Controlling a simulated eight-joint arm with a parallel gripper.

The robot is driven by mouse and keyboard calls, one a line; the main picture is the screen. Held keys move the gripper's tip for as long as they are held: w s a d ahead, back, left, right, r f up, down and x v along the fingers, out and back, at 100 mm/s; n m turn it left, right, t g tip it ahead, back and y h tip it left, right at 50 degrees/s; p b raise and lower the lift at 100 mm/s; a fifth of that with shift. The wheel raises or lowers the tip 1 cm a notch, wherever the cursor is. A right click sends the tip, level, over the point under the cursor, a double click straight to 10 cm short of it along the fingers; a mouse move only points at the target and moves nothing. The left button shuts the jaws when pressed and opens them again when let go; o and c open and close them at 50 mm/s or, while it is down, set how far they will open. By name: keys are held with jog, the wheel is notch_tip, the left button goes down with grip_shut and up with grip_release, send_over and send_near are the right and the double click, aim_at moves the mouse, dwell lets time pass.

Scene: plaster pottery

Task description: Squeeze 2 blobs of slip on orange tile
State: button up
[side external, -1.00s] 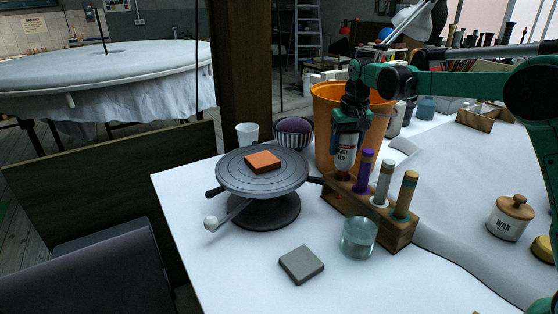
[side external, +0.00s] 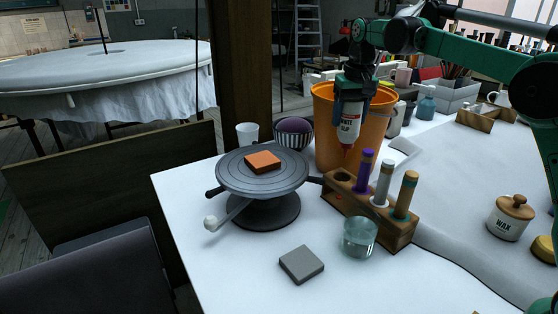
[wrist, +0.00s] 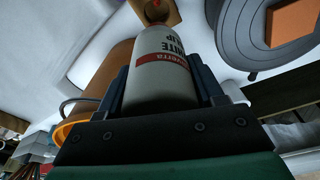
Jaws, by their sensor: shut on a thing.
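The orange tile (side external: 263,162) lies flat on the grey banding wheel (side external: 262,182); part of it shows in the wrist view (wrist: 291,20). My gripper (side external: 351,98) is shut on a white slip bottle (side external: 349,130) with a red-banded label and a red tip pointing down. The bottle (wrist: 160,75) sits between the fingers in the wrist view. In the side view it hangs above the wooden rack (side external: 367,212), clear of it, to the right of the tile. The bottle's upper part is hidden by the fingers.
The rack holds several coloured tubes, with an empty hole at its left end. An orange bucket (side external: 325,125) stands close behind the bottle. A glass of water (side external: 359,237) and a grey tile (side external: 301,264) are in front. A striped bowl (side external: 293,134) and a white cup (side external: 247,134) stand behind the wheel.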

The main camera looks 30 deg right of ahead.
jog(key=w+a+t, duration=0.1)
jog(key=w+a, duration=0.2)
jog(key=a, duration=0.4)
jog(key=w+a+r+t, duration=0.1)
jog(key=w+a+t, duration=0.1)
jog(key=a, duration=0.5)
jog(key=shift+w+a+r, duration=0.3)
jog(key=shift+w+a, duration=0.05)
jog(key=shift+w, duration=0.45)
jog(key=shift+o, duration=0.7)
jog(key=c, duration=0.8)
